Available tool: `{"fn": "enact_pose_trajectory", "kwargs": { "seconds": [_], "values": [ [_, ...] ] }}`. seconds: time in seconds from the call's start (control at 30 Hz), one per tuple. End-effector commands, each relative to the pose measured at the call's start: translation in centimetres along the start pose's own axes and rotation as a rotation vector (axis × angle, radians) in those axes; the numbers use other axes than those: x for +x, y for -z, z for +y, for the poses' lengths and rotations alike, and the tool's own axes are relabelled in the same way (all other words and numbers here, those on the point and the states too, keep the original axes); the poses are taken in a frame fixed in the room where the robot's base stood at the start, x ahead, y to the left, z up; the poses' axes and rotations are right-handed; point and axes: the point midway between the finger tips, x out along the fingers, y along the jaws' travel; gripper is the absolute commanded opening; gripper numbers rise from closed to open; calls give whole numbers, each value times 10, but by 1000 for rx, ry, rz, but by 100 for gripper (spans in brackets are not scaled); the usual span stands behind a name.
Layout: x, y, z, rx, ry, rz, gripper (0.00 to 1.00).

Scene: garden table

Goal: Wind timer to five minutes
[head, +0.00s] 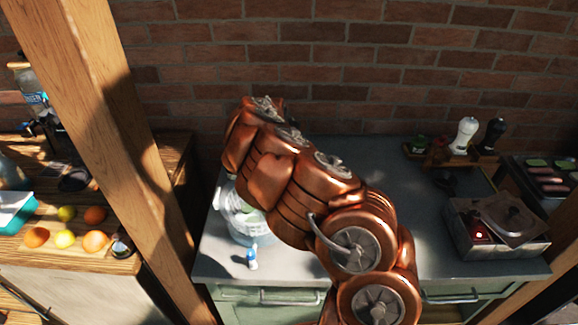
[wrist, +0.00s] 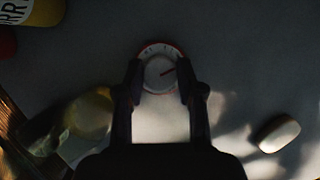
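The timer (wrist: 161,73) shows in the wrist view as a round white dial with a red rim, dark marks along its upper edge and a red pointer line slanting up to the right. My gripper (wrist: 160,82) has one dark finger on each side of the dial, overlapping its left and right edges. I cannot tell whether the pads touch it. In the head view my copper-coloured arm reaches over the grey counter (head: 330,272), and neither my gripper nor the timer can be made out there.
In the wrist view a pale rounded object (wrist: 278,133) lies right, and a blurred yellowish clear object (wrist: 88,115) lies lower left. In the head view a clear container (head: 252,228) and small blue-and-white bottle (head: 251,258) stand beside my arm, with a metal box (head: 500,242) at right.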

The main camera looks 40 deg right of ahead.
Motion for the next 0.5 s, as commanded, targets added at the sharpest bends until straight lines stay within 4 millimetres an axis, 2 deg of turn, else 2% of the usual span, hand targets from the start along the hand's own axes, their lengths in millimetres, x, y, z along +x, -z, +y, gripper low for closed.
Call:
{"fn": "enact_pose_trajectory", "kwargs": {
  "seconds": [0.03, 0.2, 0.5],
  "values": [
    [0, 0, 1, 0, -1, 0, 43],
    [0, 0, 0, 0, -1, 0, 61],
    [0, 0, 0, 0, 0, 0, 62]
  ]
}}
